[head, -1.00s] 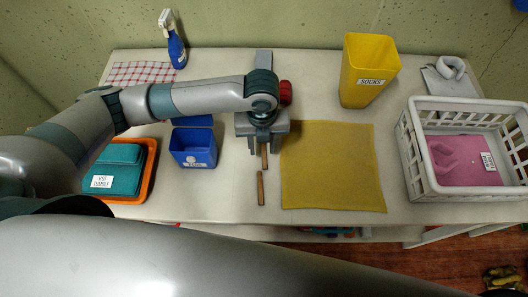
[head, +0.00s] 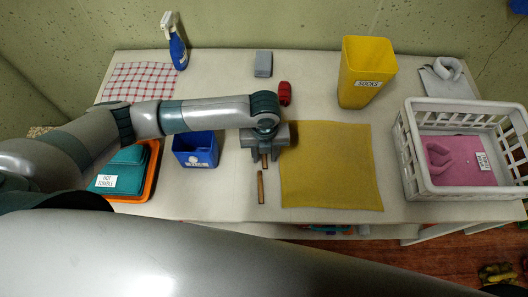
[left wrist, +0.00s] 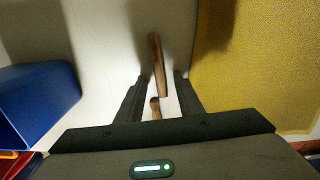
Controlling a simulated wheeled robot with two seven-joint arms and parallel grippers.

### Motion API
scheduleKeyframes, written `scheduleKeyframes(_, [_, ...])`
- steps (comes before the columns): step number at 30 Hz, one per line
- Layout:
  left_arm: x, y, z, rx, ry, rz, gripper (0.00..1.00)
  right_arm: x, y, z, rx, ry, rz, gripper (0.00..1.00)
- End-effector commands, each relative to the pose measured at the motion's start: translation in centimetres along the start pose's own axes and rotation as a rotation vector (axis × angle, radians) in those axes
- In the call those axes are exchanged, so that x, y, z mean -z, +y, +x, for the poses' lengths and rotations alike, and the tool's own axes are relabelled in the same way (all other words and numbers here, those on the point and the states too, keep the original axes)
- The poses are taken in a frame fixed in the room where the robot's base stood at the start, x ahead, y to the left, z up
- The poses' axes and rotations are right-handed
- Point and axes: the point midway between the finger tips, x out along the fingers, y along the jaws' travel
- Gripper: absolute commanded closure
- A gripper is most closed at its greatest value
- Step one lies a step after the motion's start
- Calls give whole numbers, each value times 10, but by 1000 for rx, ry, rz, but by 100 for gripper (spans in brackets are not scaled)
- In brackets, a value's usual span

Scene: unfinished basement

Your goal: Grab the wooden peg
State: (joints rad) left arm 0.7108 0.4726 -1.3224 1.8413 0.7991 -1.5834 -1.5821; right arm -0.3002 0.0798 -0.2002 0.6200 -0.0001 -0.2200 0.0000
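Two brown wooden pegs lie in line on the white table, left of the yellow mat. In the head view one peg (head: 264,160) shows only in part below my left gripper (head: 264,157), and the other peg (head: 261,187) lies in full just in front. The left wrist view shows a long wooden peg (left wrist: 157,65) with its near end by the fingertips, and a short visible piece of a peg (left wrist: 154,107) between the fingers. My left gripper (left wrist: 157,82) is open, pointing down, with a finger on each side. Contact cannot be told. My right gripper is not in view.
A blue bin (head: 195,150) stands left of the gripper, beside an orange tray (head: 153,172) of teal cloths. The yellow mat (head: 325,165) lies right, with a yellow bin (head: 367,72) behind. A white crate (head: 410,150) stands far right. A red object (head: 285,93) lies behind the gripper.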

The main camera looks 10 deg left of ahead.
Motion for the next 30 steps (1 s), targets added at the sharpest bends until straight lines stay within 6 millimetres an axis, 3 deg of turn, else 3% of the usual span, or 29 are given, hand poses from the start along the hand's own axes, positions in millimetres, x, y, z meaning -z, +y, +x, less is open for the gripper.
scheduleKeyframes(2, [0,0,0,0,0,0,66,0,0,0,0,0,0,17])
scheduleKeyframes(6, [0,0,0,0,0,0,100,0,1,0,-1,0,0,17])
scheduleKeyframes(20, [0,0,-3,1,0,0,100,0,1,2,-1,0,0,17])
scheduleKeyframes(26, [-1,0,-19,2,-2,1,100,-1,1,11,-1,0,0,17])
scheduleKeyframes(30, [0,-2,-41,4,-3,3,100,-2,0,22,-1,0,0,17])
